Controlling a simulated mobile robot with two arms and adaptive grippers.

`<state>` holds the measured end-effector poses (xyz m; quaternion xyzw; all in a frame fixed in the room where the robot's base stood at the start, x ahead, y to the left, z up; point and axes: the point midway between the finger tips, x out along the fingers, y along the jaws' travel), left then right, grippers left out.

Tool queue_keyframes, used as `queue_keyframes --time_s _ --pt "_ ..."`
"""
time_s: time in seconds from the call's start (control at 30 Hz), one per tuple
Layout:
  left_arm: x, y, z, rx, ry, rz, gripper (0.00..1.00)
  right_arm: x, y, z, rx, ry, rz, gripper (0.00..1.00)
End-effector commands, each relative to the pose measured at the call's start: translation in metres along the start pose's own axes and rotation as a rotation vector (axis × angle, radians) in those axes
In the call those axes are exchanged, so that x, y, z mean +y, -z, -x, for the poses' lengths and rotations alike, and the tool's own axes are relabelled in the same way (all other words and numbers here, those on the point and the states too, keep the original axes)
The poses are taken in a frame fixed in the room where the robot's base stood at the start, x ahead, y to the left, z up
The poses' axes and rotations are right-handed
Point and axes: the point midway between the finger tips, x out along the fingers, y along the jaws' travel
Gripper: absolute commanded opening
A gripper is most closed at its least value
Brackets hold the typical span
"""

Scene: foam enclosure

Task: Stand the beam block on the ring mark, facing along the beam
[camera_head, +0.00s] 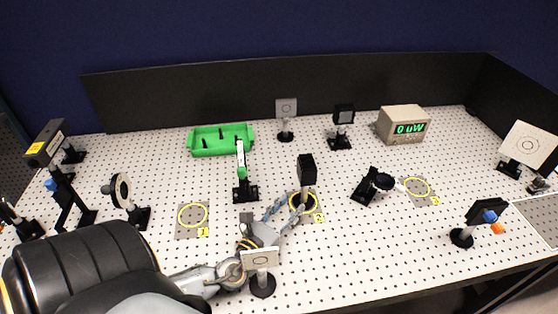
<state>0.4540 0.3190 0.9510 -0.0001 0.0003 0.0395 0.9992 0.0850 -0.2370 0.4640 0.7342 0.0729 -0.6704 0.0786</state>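A black block on a short post, which looks like the beam block (306,168), stands upright at the centre of the table. Its base is on the yellow ring mark numbered 2 (318,217). Its narrow side is towards me; I cannot tell exactly how its face lines up with the beam. My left gripper (294,204) is low in front of the post, its two fingers spread apart. The fingertips are close to the post and base; contact is not clear. My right gripper is not in view.
A white target card on a post (259,259) stands close to my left wrist. A green-fronted mount (242,176) stands left of the block, a black mount (374,186) to its right. Other ring marks (192,216) (417,188) are empty. A green tray (221,140) and meter (402,125) are behind.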

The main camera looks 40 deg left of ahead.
Motion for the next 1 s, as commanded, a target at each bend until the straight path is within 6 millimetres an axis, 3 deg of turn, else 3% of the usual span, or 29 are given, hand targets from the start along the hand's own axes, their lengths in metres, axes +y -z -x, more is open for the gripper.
queue_keyframes --time_s 0.1,0.33,1.0 --pt "0.0 0.003 0.022 0.003 0.002 -0.001 0.39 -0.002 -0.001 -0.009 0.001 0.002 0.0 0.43" --pt "0.0 0.001 0.043 0.0 0.0 0.0 0.39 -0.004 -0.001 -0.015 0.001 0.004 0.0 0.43" --pt "0.0 -0.001 0.046 -0.001 0.0 0.0 0.39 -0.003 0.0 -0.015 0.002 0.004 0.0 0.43"
